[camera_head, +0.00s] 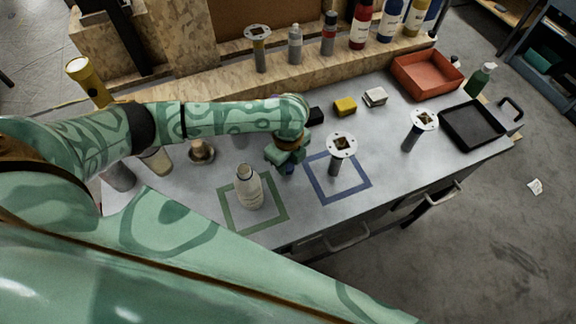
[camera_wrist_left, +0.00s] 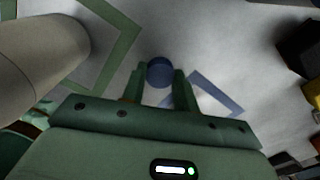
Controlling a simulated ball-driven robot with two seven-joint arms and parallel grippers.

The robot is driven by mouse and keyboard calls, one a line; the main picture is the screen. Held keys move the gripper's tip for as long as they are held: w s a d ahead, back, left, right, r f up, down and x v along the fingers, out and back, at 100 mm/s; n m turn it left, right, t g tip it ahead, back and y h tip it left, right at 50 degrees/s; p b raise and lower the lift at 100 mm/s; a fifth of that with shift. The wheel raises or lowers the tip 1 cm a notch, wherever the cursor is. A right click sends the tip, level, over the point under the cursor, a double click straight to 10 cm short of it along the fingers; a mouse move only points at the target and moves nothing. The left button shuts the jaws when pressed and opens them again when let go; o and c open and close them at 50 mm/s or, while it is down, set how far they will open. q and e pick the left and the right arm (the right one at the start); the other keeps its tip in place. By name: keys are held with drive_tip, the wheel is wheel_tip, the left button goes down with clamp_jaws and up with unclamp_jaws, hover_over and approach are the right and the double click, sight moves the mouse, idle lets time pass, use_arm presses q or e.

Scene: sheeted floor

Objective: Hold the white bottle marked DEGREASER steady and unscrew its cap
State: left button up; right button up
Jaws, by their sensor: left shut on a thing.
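A white bottle (camera_head: 249,192) stands upright inside the green square outline (camera_head: 278,212) on the grey bench. Its label cannot be read, and its narrow top is too small to make out clearly. A large pale rounded body, likely the bottle (camera_wrist_left: 38,55), fills the upper left of the left wrist view. My left gripper (camera_head: 287,160) is to the right of the bottle and apart from it. In the left wrist view its fingers are shut on a round blue cap (camera_wrist_left: 159,72). My right gripper is in neither view.
A blue square outline (camera_head: 361,187) lies to the right, with a flanged metal post (camera_head: 341,149) in it. Another post (camera_head: 420,124), a black tray (camera_head: 474,125), a red bin (camera_head: 427,75) and a yellow block (camera_head: 345,106) stand beyond. Several bottles line the back shelf.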

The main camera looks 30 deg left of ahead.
sight(288, 166)
use_arm(q)
drive_tip(key=shift+f, duration=0.7)
drive_tip(key=shift+r, duration=0.1)
drive_tip(key=o, duration=1.1)
wheel_tip(288, 166, up, 12)
drive_tip(key=p, duration=0.4)
drive_tip(key=shift+p, duration=0.3)
drive_tip(key=shift+d, duration=0.1)
